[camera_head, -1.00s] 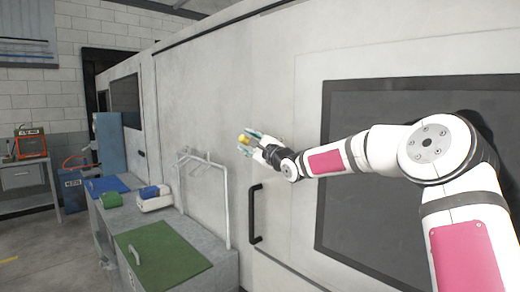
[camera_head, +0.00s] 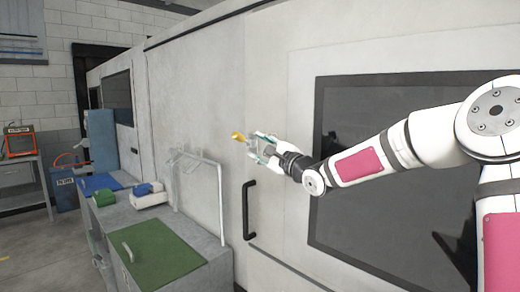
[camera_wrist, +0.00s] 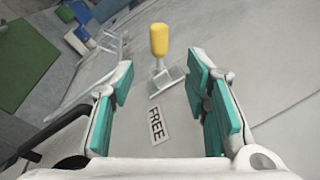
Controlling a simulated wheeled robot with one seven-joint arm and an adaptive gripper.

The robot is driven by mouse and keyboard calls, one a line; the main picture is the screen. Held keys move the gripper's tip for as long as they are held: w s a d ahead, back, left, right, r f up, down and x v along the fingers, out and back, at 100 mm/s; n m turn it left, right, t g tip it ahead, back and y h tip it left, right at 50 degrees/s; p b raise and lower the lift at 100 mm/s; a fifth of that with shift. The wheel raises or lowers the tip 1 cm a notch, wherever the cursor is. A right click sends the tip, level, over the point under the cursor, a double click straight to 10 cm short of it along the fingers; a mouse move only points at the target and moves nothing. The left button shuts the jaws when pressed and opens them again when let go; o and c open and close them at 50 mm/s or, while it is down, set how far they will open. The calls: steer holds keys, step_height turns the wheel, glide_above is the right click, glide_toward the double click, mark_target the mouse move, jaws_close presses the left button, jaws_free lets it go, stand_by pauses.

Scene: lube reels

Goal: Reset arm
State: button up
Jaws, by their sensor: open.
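My gripper (camera_head: 259,147) is open, with teal pads on its fingers, and it is held up in front of the pale machine wall. In the wrist view its two fingers (camera_wrist: 158,85) are wide apart with nothing between the pads. A yellow handle (camera_head: 238,137) on the wall lies just beyond the fingertips, apart from them. In the wrist view the yellow handle (camera_wrist: 159,40) stands on a metal bracket, with a label reading FREE (camera_wrist: 160,124) nearer the gripper. My arm reaches in from the right, with its elbow at the picture's right edge.
A black door handle (camera_head: 248,210) is below the gripper. A dark window panel (camera_head: 345,215) is behind my arm. A grey cabinet with a green mat (camera_head: 165,252) and a white wire rack (camera_head: 222,205) stand at lower left. Floor shows at far left.

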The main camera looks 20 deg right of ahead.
steer(key=s+a+f+n+g+h, duration=0.4)
steer(key=s+f+n+g+h, duration=0.25)
steer(key=s+n, duration=0.3)
steer(key=s+f+n+g, duration=0.1)
steer(key=s+n+g, duration=0.1)
steer(key=s, duration=1)
steer(key=s+d+f+n+g, duration=0.1)
steer(key=s+n, duration=0.4)
steer(key=s, duration=0.8)
steer(key=s+f+n+g, duration=0.3)
steer(key=s, duration=0.9)
steer(key=shift+s+d+f+n, duration=0.15)
steer(key=shift+s+d+n, duration=0.2)
steer(key=shift+h, duration=0.25)
